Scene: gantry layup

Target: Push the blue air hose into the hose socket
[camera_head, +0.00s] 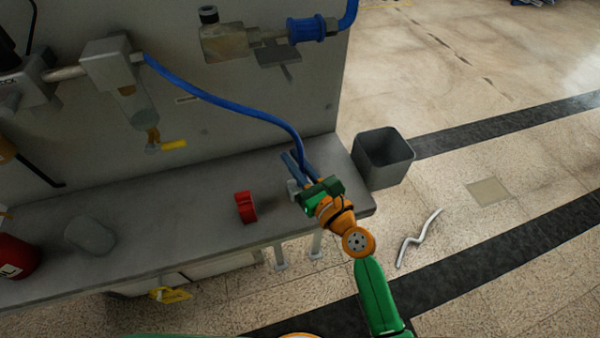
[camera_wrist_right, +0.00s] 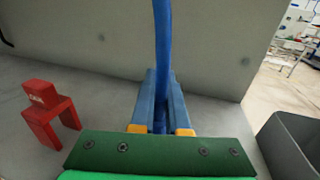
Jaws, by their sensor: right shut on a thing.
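The blue air hose (camera_head: 225,103) comes out of a grey wall unit and curves down to the right, to my right gripper (camera_head: 295,160). In the right wrist view the hose (camera_wrist_right: 163,40) passes down between the two blue fingers of this gripper (camera_wrist_right: 161,75). The fingers are shut on the hose, low over the right end of the bench. The hose's free end is hidden by the gripper. A metal fitting with a blue coupling (camera_head: 308,29) is on the wall at the top; I cannot tell whether it is the hose socket. My left gripper is not in view.
A red bracket-like block (camera_head: 246,207) stands on the bench (camera_head: 150,215) left of my right gripper. A grey bin (camera_head: 384,158) stands on the floor past the bench's right end.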

